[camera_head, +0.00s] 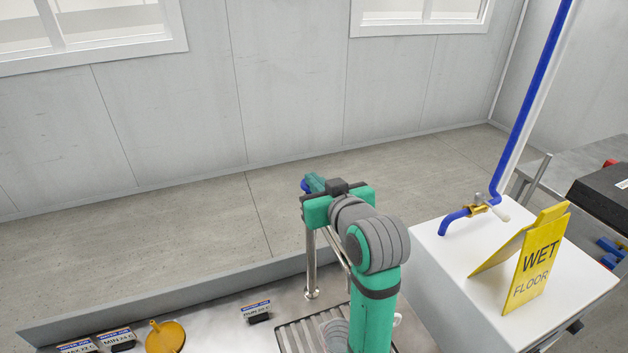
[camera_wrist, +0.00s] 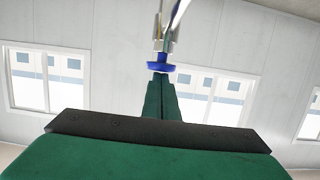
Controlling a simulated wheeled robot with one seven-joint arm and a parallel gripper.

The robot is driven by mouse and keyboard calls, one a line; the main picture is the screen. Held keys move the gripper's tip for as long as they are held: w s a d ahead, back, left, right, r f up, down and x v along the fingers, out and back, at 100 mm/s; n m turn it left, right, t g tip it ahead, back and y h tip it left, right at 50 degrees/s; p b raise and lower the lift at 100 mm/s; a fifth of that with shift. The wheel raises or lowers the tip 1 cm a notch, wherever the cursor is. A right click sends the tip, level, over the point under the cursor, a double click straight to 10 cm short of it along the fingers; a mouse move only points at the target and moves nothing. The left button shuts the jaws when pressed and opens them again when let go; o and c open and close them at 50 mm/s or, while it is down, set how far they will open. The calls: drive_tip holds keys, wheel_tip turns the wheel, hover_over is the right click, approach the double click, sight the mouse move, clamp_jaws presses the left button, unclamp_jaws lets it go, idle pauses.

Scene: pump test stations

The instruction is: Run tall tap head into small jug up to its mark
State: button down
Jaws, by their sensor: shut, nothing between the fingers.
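The tall tap's metal pipe (camera_head: 311,265) rises from the steel counter, partly behind my arm. Its blue handle (camera_head: 304,186) shows just past my fingertips. In the wrist view the blue round handle (camera_wrist: 175,68) sits under a metal tap body (camera_wrist: 163,42), straight ahead of my fingers. My gripper (camera_head: 316,182) is shut and empty, its green fingers together in the wrist view (camera_wrist: 161,80). The fingertips are at the lower edge of the handle; I cannot tell whether they touch it.
A slotted drain grid (camera_head: 296,337) lies by the pipe's foot. A yellow funnel (camera_head: 166,338) and small label blocks (camera_head: 256,311) are on the counter. At right, a white cabinet (camera_head: 435,262) carries a blue-spouted tap (camera_head: 455,219) and a yellow wet-floor sign (camera_head: 537,262).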

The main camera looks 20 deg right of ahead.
drive_tip(key=shift+f, duration=0.8)
drive_tip(key=shift+w+f, duration=0.1)
drive_tip(key=shift+f, duration=0.05)
drive_tip(key=shift+d+f, duration=0.1)
drive_tip(key=shift+d, duration=0.1)
drive_tip(key=shift+a+f, duration=0.15)
drive_tip(key=shift+a, duration=0.2)
drive_tip(key=shift+d, duration=0.15)
